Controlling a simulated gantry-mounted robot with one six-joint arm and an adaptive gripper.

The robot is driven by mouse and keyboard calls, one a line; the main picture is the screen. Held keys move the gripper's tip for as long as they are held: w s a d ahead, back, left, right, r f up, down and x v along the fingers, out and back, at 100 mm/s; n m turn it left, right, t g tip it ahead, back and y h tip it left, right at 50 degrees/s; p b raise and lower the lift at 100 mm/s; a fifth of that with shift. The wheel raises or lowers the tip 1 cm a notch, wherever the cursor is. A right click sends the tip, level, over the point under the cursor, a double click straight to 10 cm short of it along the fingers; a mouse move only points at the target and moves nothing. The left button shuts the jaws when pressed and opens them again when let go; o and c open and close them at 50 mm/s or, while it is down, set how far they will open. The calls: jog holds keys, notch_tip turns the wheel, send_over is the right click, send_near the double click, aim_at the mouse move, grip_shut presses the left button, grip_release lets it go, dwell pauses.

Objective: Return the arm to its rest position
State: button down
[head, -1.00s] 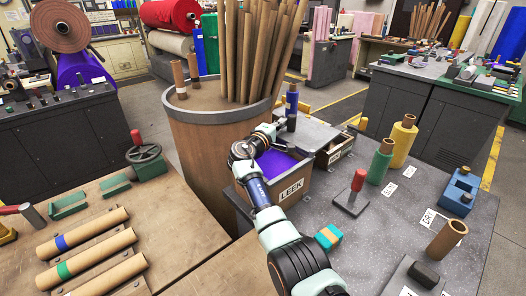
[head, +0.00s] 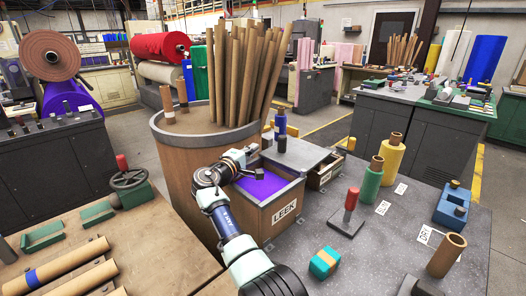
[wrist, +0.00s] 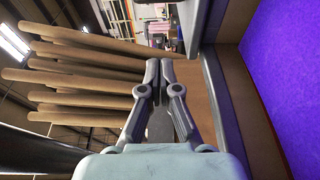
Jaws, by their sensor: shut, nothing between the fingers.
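The box's purple inside (wrist: 285,70) shows at the right of that view, beside the fingers. A large brown drum (head: 180,165) stands just left of the box, with several tall cardboard tubes (head: 245,70) in it. The tubes (wrist: 80,75) also show left of the fingers in the wrist view.
The grey table (head: 340,270) holds a green roll (head: 371,183), a yellow roll (head: 390,158), a red-topped stand (head: 349,205), a teal block (head: 324,263) and a brown tube (head: 446,255). A wooden bench (head: 150,240) with a handwheel (head: 130,180) lies at left.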

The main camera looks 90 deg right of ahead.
jog(key=v, duration=0.2)
jog(key=p+v, duration=0.1)
jog(key=v, duration=0.1)
jog(key=w+p+v, duration=0.1)
jog(key=v, duration=0.1)
jog(key=shift+w+r, duration=0.15)
jog(key=shift+d, duration=0.1)
